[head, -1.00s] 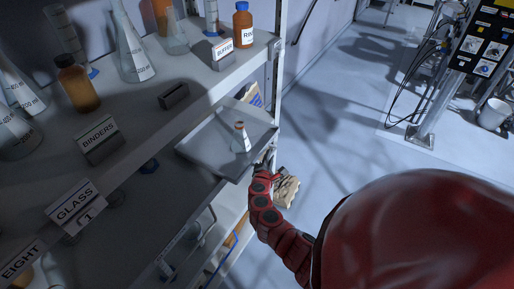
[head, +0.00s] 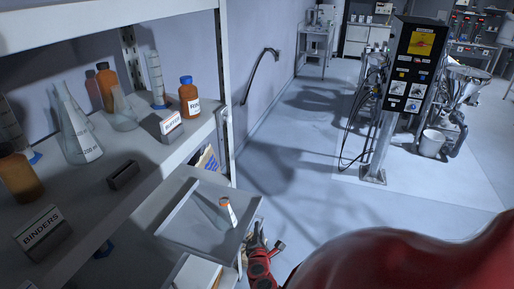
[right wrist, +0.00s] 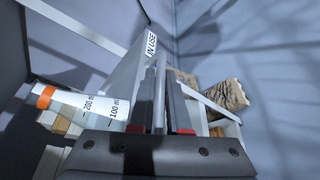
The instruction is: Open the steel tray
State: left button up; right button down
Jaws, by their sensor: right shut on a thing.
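The steel tray (head: 190,238) sticks out from under the shelf board, past the upright post. A small glass flask with an orange top (head: 226,212) stands in it; a white-labelled vessel with an orange rim (right wrist: 80,103) shows beside the fingers in the right wrist view. My right gripper (head: 256,240) is at the tray's front edge. In the right wrist view the fingers (right wrist: 160,105) are shut on a thin upright grey edge, which bears an "IN USE" label (right wrist: 151,44). My left gripper is not in view.
The shelf above holds flasks, a brown bottle (head: 189,96) and label holders. Below the tray lies a pale box-like thing (head: 195,273). Open floor (head: 300,165) lies to the right, with a machine panel (head: 415,65) farther off.

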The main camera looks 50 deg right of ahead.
jog(key=shift+d, duration=0.1)
jog(key=c, duration=0.9)
grip_release()
jog(key=b+v, duration=0.1)
jog(key=v, duration=1.6)
jog(key=shift+s+b, duration=0.1)
jog(key=shift+b, duration=0.2)
jog(key=shift+a+f, duration=0.1)
jog(key=shift+a, duration=0.15)
